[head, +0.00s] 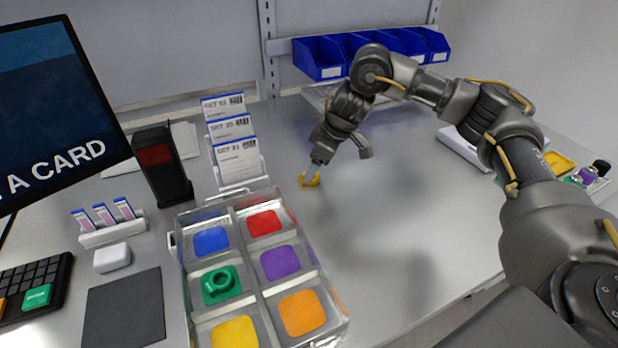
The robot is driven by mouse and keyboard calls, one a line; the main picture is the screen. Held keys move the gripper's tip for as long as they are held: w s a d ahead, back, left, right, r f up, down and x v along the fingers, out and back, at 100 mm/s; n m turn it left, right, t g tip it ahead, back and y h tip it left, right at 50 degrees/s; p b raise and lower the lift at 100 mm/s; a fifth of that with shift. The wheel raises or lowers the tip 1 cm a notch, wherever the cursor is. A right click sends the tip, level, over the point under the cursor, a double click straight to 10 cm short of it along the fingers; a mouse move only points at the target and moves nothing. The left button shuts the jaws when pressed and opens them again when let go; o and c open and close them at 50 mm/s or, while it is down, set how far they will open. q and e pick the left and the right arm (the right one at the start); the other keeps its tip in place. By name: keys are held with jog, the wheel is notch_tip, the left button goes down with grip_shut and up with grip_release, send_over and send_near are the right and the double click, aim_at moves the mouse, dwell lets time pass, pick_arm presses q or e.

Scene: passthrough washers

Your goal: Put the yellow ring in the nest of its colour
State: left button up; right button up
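The yellow ring (310,181) is at the fingertips of my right gripper (313,171), which appears shut on it. It is just beyond the far right corner of the clear sorting tray (338,318), over the grey table; its exact height is hard to tell. The fingers partly hide the ring. The yellow nest (234,333) is the near left compartment of the tray, cut by the bottom edge of the view, and its visible part is empty. My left gripper is not in view.
A green ring (218,284) lies in the green nest. The blue (211,241), red (263,223), purple (280,263) and orange (302,313) nests look empty. A card rack (240,172) and a dark reader (162,168) stand behind the tray. Blue bins (319,58) are at the back.

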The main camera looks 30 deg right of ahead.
jog(key=x, duration=0.3)
jog(key=shift+w+a+f, duration=0.1)
jog(key=shift+w+f, duration=0.1)
jog(key=shift+f, duration=0.1)
jog(key=c, duration=0.4)
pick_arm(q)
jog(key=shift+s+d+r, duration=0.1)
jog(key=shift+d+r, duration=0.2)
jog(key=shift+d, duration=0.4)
pick_arm(e)
jog(key=c, duration=0.7)
jog(key=shift+r, duration=0.5)
notch_tip(320, 180, up, 2)
jog(key=shift+s+a+r+b, duration=0.1)
jog(key=shift+r+b, duration=0.15)
jog(key=shift+b, duration=0.1)
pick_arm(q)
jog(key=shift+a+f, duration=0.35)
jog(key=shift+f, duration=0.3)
pick_arm(e)
jog(key=s+a+r, duration=0.4)
jog(key=s+r, duration=0.5)
jog(key=s, duration=0.4)
jog(key=shift+a+r, duration=0.2)
